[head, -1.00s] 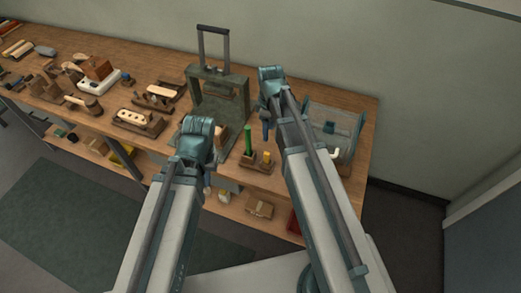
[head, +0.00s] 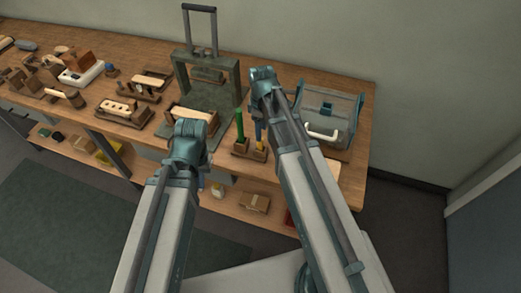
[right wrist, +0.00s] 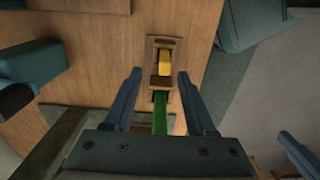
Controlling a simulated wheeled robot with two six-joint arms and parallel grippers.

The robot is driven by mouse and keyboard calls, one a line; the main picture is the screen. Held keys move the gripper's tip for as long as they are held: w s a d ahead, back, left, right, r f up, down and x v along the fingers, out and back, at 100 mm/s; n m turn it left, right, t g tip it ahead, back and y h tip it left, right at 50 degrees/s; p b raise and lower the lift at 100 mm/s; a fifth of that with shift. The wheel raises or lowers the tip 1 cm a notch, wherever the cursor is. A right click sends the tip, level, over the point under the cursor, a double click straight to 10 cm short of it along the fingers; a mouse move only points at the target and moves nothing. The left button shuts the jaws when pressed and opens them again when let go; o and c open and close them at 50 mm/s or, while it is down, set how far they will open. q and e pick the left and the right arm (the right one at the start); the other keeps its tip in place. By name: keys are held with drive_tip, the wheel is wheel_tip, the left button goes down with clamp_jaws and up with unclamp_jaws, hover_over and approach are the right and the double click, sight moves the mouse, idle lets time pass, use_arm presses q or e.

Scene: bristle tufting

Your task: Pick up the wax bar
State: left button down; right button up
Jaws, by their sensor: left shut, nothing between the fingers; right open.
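The wax bar appears to be the yellow bar (right wrist: 165,65), standing in a small wooden holder (right wrist: 152,45) beside a green stick (right wrist: 160,112). In the head view the holder (head: 238,152) is near the table's front edge, with the green stick (head: 239,125) in its left part; the yellow bar is mostly hidden behind my right arm. My right gripper (right wrist: 159,74) is open above the holder, its fingers on either side, with nothing gripped. In the head view my right gripper (head: 260,128) is beside the green stick. My left gripper (head: 206,164) is shut and empty, left of the holder.
A green-grey press frame (head: 180,75) stands behind my grippers. A clear-sided box with a white handle (head: 322,134) is to the right. Several wooden brush parts and a white tray (head: 92,76) lie left. A shelf (head: 175,178) runs below the tabletop.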

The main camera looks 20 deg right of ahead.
sight(261, 146)
drive_tip(key=shift+s+a+f+b, duration=0.1)
drive_tip(key=shift+s+f+b, duration=0.05)
drive_tip(key=shift+f+b, duration=1.2)
drive_tip(key=shift+s+a+f+b, duration=0.1)
drive_tip(key=shift+s+f+b, duration=0.05)
drive_tip(key=shift+f+b, duration=1.15)
drive_tip(key=shift+r, duration=0.1)
clamp_jaws()
